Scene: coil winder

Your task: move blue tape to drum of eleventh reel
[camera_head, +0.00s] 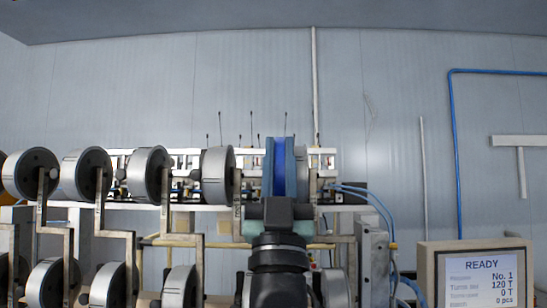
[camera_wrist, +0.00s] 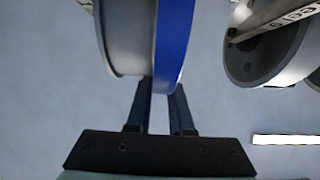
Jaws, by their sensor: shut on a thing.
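The blue tape (camera_head: 280,168) stands upright as a bright blue band between the dark blue fingers of my gripper (camera_head: 280,148) in the head view. My gripper is shut on it, at the right end of the upper row of reels. In the wrist view the tape (camera_wrist: 174,42) is a blue ring edge above the fingers (camera_wrist: 160,92), right beside a grey drum (camera_wrist: 125,40). I cannot tell whether the tape touches that drum or sits around it. Another grey reel drum (camera_wrist: 265,55) is at the right. The eleventh reel cannot be picked out by its label.
Several grey reels on bent metal arms form an upper row (camera_head: 150,174) and a lower row (camera_head: 108,285). A white frame with thin rods stands behind. A display box (camera_head: 480,275) reads READY at the lower right. Blue hoses (camera_head: 375,200) hang right of my gripper.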

